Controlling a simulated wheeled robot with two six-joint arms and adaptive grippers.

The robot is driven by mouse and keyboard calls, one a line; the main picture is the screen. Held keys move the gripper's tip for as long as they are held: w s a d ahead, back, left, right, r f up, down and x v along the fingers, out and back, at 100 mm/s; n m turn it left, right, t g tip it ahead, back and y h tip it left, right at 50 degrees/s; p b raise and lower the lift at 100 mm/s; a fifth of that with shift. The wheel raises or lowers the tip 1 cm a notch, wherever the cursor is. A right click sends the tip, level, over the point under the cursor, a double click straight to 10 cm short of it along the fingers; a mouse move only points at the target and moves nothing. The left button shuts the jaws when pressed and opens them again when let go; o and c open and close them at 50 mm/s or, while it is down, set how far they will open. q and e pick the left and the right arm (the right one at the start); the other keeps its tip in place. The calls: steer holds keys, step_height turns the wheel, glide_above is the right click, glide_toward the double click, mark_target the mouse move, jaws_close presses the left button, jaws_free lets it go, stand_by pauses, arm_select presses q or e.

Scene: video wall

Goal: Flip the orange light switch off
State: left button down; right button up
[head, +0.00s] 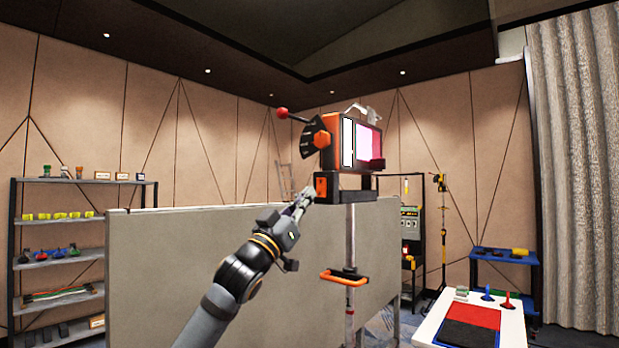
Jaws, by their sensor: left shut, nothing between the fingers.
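The orange switch (321,187) is a small orange plate on the dark base under an orange and black boxy device (335,150). A small dark mark shows on its face, but I cannot tell which way the switch lever points. My left gripper (307,193) reaches up from the lower left, with its fingers shut and empty. Its tips are right at the left side of the orange plate. I cannot tell whether they touch it. My right gripper is not in view.
The device stands on a pole with an orange handle (344,278). A red-knobbed lever (283,113) sticks out at its upper left. A grey partition (200,265) stands behind. Shelves (60,255) are at left, a white table (429,325) at lower right.

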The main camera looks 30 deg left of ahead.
arm_select(q)
steer(key=shift+w+f+p, duration=0.15)
steer(key=shift+w+p, duration=0.2)
steer(key=shift+w, duration=0.5)
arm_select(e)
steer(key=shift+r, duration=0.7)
